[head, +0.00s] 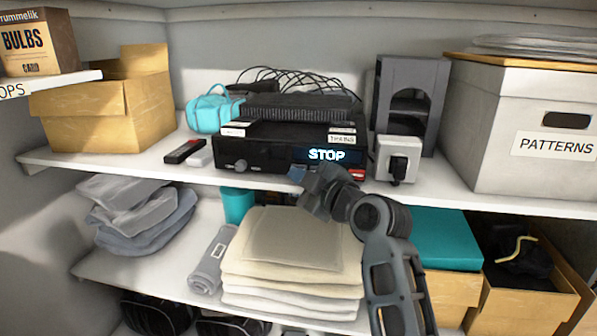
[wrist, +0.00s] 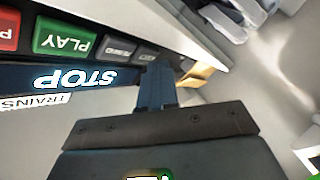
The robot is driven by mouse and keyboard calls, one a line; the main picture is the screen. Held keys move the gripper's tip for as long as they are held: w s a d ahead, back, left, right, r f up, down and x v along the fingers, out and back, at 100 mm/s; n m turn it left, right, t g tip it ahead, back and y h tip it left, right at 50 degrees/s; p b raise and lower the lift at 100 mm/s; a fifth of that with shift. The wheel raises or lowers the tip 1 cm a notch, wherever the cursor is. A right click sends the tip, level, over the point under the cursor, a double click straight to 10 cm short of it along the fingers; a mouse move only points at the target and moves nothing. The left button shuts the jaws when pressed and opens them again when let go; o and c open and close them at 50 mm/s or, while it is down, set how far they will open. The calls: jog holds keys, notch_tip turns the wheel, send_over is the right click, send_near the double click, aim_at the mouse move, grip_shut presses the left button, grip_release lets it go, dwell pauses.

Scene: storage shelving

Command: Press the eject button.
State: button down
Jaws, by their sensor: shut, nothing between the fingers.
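A black video player (head: 268,152) stands on the middle shelf, its lit display (head: 326,155) reading STOP. The display also shows upside down in the wrist view (wrist: 75,79). A row of buttons runs beside it there: a red one (wrist: 8,28), a green PLAY button (wrist: 65,41) and dark ones (wrist: 119,48) with labels too small to read. I cannot make out an eject label. My gripper (head: 297,174) is shut and empty at the player's lower front edge. In the wrist view its fingers (wrist: 156,84) hide part of the button row; contact is unclear.
A white plug box (head: 398,158) and a grey holder (head: 409,100) stand right of the player. A remote (head: 184,151) lies to the left. Folded cloths (head: 290,260) are stacked on the shelf below my gripper. Open air lies in front of the shelf.

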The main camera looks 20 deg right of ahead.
jog(key=shift+w+d, duration=0.2)
jog(key=shift+w, duration=0.1)
dwell(0.7)
jog(key=shift+s, duration=0.1)
jog(key=shift+s+a, duration=0.45)
jog(key=shift+s, duration=0.1)
jog(key=shift+s+a, duration=0.1)
jog(key=shift+s+a+p, duration=0.25)
jog(key=shift+s+a, duration=0.45)
jog(key=shift+s, duration=0.3)
jog(key=shift+s+a+p, duration=0.2)
jog(key=shift+s+a, duration=0.5)
jog(key=shift+s, duration=0.25)
